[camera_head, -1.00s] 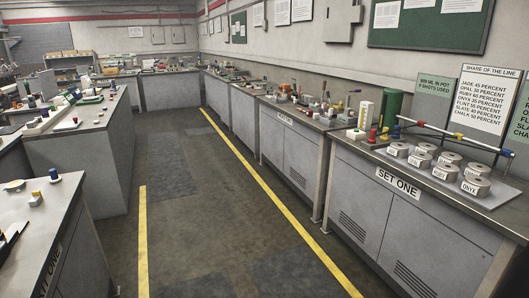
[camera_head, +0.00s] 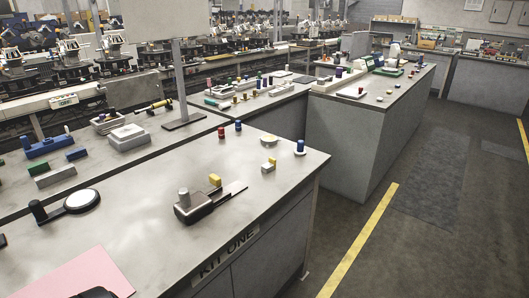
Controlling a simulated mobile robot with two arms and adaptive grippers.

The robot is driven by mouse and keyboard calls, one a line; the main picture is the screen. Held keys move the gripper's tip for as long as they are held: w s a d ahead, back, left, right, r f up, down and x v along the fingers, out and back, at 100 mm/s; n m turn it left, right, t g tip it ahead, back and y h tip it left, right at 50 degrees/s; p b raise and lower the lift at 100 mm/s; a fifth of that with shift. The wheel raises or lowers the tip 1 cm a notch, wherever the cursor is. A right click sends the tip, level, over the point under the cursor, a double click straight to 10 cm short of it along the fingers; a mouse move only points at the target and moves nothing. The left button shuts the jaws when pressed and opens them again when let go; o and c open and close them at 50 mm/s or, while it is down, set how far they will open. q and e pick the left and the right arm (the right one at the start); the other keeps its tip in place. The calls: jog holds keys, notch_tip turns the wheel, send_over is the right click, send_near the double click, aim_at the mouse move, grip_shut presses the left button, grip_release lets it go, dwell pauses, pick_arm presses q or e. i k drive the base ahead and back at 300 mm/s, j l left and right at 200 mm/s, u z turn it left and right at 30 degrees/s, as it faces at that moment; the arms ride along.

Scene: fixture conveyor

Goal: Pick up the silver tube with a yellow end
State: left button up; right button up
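I cannot clearly single out a silver tube with a yellow end. On the KIT ONE bench (camera_head: 130,215), a short grey cylinder (camera_head: 184,197) stands upright at the left end of a dark fixture (camera_head: 205,207). A small yellow piece (camera_head: 214,180) is at the fixture's back edge. A small yellow-and-pale piece (camera_head: 268,166) stands farther right. On the surface behind, a slim yellow-and-dark tube-like item (camera_head: 156,106) lies lengthwise; its details are too small to tell.
A blue-topped piece (camera_head: 300,148) stands near the bench's right corner. A pink sheet (camera_head: 80,278) lies front left, with an unclear dark shape over its lower edge. Another bench (camera_head: 365,130) stands behind. The floor aisle with a yellow line (camera_head: 365,240) is clear at right.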

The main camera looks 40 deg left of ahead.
aim_at(267, 167)
jog(key=i+z, duration=0.1)
jog(key=i, duration=0.6)
jog(key=i+j+z, duration=0.1)
jog(key=i, duration=0.6)
jog(key=i+j+z, duration=0.1)
jog(key=i, duration=0.6)
jog(key=i+l+u, duration=0.2)
jog(key=i, duration=0.2)
jog(key=i+l+u, duration=0.2)
jog(key=i, duration=0.25)
jog(key=i+l+u, duration=0.2)
jog(key=i, duration=0.2)
jog(key=j, duration=0.05)
